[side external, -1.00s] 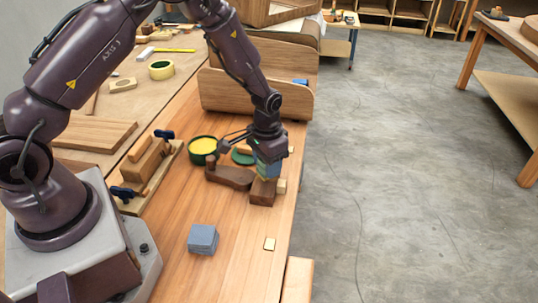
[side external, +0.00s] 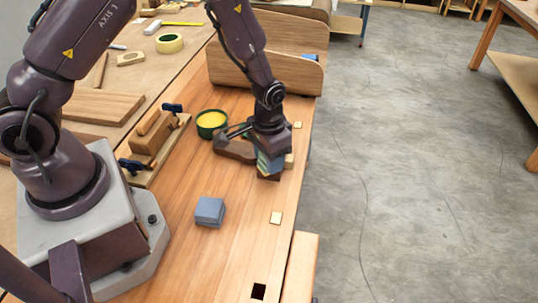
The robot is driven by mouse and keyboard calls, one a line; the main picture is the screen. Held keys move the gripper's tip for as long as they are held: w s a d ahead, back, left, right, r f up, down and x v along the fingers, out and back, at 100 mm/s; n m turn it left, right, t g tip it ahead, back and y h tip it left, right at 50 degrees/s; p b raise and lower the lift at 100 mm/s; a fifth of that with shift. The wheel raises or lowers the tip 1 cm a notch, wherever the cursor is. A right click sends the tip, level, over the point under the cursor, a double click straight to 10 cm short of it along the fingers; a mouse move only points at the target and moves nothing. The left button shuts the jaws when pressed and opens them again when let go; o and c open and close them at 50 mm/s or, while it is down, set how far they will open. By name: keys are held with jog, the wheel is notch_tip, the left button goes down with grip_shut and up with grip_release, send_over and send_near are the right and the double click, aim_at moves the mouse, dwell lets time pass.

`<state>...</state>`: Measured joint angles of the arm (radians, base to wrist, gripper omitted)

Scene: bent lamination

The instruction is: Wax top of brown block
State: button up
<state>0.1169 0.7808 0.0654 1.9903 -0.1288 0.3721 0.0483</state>
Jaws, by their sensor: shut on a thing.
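A green tin of yellow wax (side external: 211,120) stands open on the bench, left of my gripper. My gripper (side external: 268,148) points down and is shut on a blue pad with a paler, yellowish layer (side external: 268,162). The pad looks tilted and overlaps the brown block (side external: 269,177). Only a low dark part of the block shows; its top is hidden by the pad and gripper. I cannot tell whether the pad touches the block's top or its near side.
A dark wooden piece (side external: 233,148) lies left of my gripper. A grey-blue block (side external: 209,211) and a small pale square (side external: 276,218) lie in front. A clamped wooden fixture (side external: 150,137) stands left; a wooden upright (side external: 265,70) stands behind. The bench has a square hole (side external: 258,291).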

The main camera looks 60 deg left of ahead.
jog(key=shift+w+a, duration=3.75)
jog(key=shift+w, duration=0.05)
jog(key=shift+s+d, duration=0.2)
jog(key=shift+d, duration=0.1)
jog(key=shift+s+d, duration=3.95)
jog(key=shift+s, duration=0.1)
jog(key=shift+w+a, duration=4.25)
jog(key=shift+w, duration=0.1)
notch_tip(320, 180, up, 8)
jog(key=shift+s+d, duration=0.1)
